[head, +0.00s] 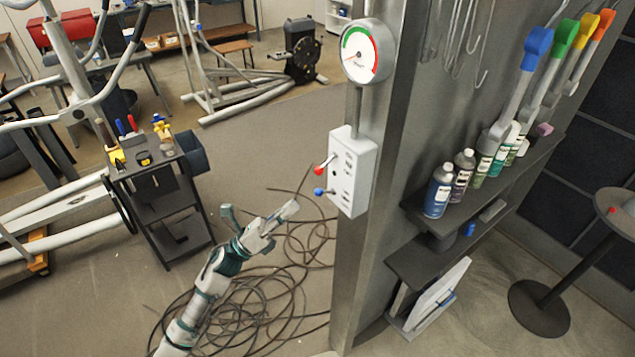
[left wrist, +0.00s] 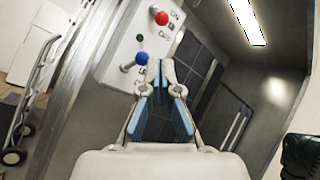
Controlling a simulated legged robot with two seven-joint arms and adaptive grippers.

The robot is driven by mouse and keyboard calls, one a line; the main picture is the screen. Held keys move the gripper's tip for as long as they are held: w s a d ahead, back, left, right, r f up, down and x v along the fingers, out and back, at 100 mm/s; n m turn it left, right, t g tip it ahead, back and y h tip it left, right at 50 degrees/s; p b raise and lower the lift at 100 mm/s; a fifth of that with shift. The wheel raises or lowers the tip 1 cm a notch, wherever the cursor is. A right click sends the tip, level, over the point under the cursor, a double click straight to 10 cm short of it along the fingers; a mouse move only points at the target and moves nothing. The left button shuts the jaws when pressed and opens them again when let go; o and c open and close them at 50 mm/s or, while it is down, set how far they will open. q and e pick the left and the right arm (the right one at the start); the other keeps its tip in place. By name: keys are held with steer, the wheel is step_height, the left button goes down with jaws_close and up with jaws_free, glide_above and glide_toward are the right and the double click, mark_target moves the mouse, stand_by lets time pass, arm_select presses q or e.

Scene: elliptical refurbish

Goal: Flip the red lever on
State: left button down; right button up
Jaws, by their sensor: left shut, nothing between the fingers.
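The red lever (head: 320,170) sticks out from the front of a white control box (head: 353,170) on the grey post, above a blue lever (head: 319,191). In the left wrist view the red knob (left wrist: 161,18) is at the top, beside ON and OFF lettering. The blue knob (left wrist: 141,58) is lower, close to the fingertips in the picture. My left gripper (head: 288,211) is below and left of the box, apart from both levers. It is shut and empty; its blue-padded fingers (left wrist: 160,68) show in the left wrist view. My right gripper is out of view.
A round gauge (head: 367,51) is above the box. Coiled cables (head: 270,290) lie on the floor below my left arm. A tool cart (head: 165,190) stands to the left. Shelves with several bottles (head: 438,190) are right of the post. The space left of the box is clear.

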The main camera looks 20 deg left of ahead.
mark_target(326, 164)
arm_select(q)
steer(key=p+x, duration=0.3)
steer(key=x, duration=0.7)
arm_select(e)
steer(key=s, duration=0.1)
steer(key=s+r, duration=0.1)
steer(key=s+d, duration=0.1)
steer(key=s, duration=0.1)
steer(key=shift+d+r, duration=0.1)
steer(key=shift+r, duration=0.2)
arm_select(q)
steer(key=shift+d, duration=0.1)
steer(key=shift+p, duration=0.3)
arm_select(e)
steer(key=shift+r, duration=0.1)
